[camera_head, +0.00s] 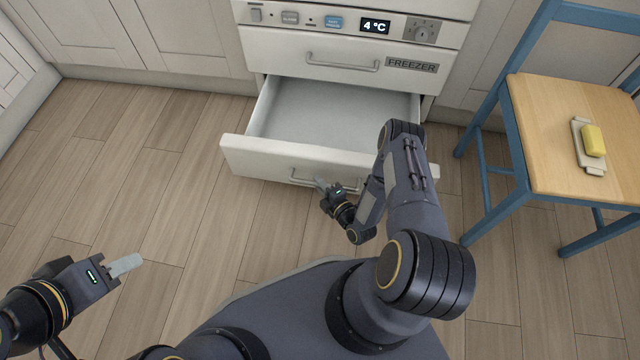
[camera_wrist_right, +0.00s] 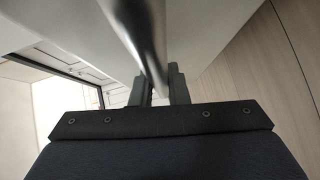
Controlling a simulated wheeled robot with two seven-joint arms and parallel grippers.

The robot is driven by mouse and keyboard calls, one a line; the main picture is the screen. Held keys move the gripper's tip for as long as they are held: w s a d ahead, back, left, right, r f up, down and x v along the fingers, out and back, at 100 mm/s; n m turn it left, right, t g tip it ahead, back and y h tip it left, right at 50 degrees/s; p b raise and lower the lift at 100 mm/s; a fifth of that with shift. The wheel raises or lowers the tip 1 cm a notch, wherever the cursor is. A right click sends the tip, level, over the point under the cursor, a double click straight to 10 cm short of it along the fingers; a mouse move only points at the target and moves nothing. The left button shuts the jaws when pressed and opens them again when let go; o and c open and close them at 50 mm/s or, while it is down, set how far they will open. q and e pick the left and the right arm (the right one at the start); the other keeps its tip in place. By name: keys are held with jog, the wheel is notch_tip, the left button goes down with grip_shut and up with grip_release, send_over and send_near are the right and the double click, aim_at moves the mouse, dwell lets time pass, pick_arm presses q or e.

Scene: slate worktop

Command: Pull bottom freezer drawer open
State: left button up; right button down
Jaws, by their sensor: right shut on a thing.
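The bottom freezer drawer (camera_head: 262,158) is pulled well out from the white freezer, and its empty inside shows in the head view. Its metal bar handle (camera_head: 300,178) runs along the drawer front, and it shows close up in the right wrist view (camera_wrist_right: 142,40). My right gripper (camera_head: 322,186) is shut on the handle; in the wrist view its two dark fingers (camera_wrist_right: 160,88) stand on either side of the bar. My left gripper (camera_head: 128,265) is over the floor at the lower left, away from the drawer. Whether its fingers are apart cannot be made out.
A closed upper drawer (camera_head: 345,62) labelled FREEZER sits above the open one, under a control panel (camera_head: 340,22) reading 4 °C. A blue chair (camera_head: 545,130) with a yellow sponge (camera_head: 594,140) on a dish stands at the right. The wood floor at the left is clear.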

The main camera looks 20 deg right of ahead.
jog(key=c, duration=1.4)
grip_release()
jog(key=p+v, duration=0.2)
jog(key=v, duration=0.5)
jog(key=shift+s+p, duration=0.35)
jog(key=shift+s, duration=0.05)
jog(key=shift+d, duration=0.1)
